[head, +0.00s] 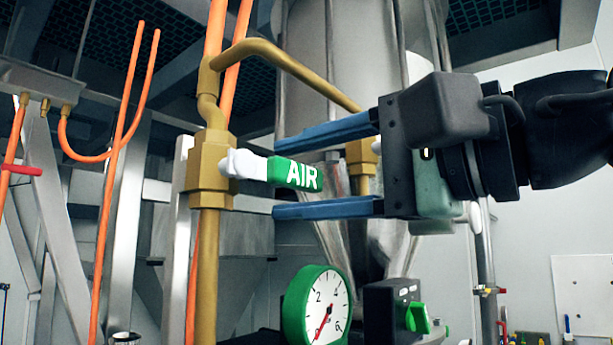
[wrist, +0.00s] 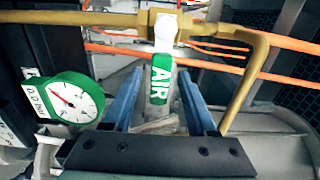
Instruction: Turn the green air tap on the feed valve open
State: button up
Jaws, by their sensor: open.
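The green air tap (head: 295,174) has a green handle marked AIR on a white stem. It is mounted on a brass valve body (head: 209,160) on a vertical brass pipe. The handle points right, roughly across the pipe, in the head view. My gripper (head: 274,174) comes from the right, with one blue finger above the handle and one below. Gaps show between handle and fingers. In the wrist view the tap handle (wrist: 160,82) lies between the two open blue fingers (wrist: 160,85), with its white stem at the top. The jaws hold nothing.
A green-rimmed pressure gauge (head: 318,308) sits below my gripper, with a dark box with a green knob (head: 416,317) beside it. A bent brass pipe (head: 285,62) passes above the fingers. Orange hoses (head: 115,150) run at the left. A large metal vessel (head: 330,60) stands behind.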

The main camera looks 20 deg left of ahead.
jog(key=shift+w+a, duration=0.15)
jog(key=shift+a, duration=0.1)
jog(key=shift+d, duration=0.15)
jog(key=c, duration=0.4)
grip_shut()
dwell(0.7)
